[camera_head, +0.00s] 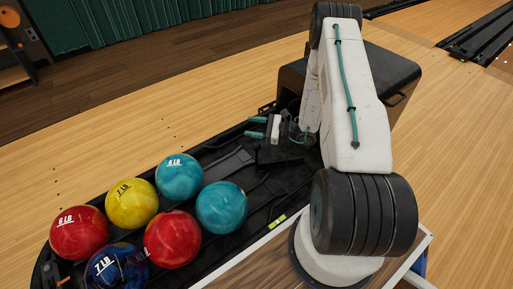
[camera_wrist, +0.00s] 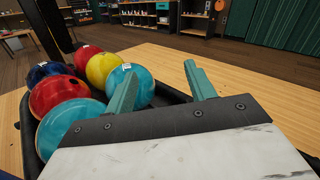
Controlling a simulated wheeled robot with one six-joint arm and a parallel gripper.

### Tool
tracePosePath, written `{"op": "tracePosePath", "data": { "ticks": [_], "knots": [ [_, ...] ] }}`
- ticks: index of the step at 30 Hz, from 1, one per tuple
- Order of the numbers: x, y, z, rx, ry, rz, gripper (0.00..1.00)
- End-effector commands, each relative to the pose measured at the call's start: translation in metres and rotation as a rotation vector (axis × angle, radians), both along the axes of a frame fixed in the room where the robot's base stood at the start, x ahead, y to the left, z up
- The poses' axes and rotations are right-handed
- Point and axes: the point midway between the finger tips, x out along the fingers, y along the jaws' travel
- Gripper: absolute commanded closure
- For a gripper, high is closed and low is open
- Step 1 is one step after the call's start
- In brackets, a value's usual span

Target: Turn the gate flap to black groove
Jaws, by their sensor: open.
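My gripper (camera_head: 256,127) hangs over the far edge of the black ball return tray (camera_head: 262,200), with its two teal fingers apart and nothing between them. The open fingers also show in the wrist view (camera_wrist: 160,69), pointing toward the balls and the room behind. A flat dark grey piece (camera_head: 228,163) lies on the tray just below and left of the gripper; it may be the gate flap, but black on black makes this unclear. Dark grooves run along the tray toward the balls. I cannot tell which way the flap is turned, and my arm hides part of the right end.
Several balls crowd the tray's left end: red (camera_head: 79,232), yellow (camera_head: 131,203), teal (camera_head: 179,176), another teal (camera_head: 221,207), red (camera_head: 172,239) and dark blue (camera_head: 116,265). A black housing (camera_head: 398,75) stands behind my arm. The wooden floor beyond the tray is clear.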

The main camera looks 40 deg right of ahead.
Motion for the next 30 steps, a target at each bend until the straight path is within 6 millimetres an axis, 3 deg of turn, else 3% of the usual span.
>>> {"op": "tracePosePath", "data": {
  "ticks": [1, 3, 6, 10, 16, 30],
  "knots": [
    [-0.008, -0.012, -0.033, 0.04, 0.026, -0.077, 0.45],
    [-0.017, -0.026, -0.068, 0.078, 0.052, -0.175, 0.45],
    [-0.031, -0.041, -0.109, 0.119, 0.08, -0.29, 0.45],
    [-0.046, -0.051, -0.144, 0.149, 0.105, -0.388, 0.45],
    [-0.046, -0.052, -0.159, 0.161, 0.114, -0.431, 0.45],
    [0.016, -0.03, -0.158, 0.161, 0.114, -0.431, 0.45]
  ]
}}
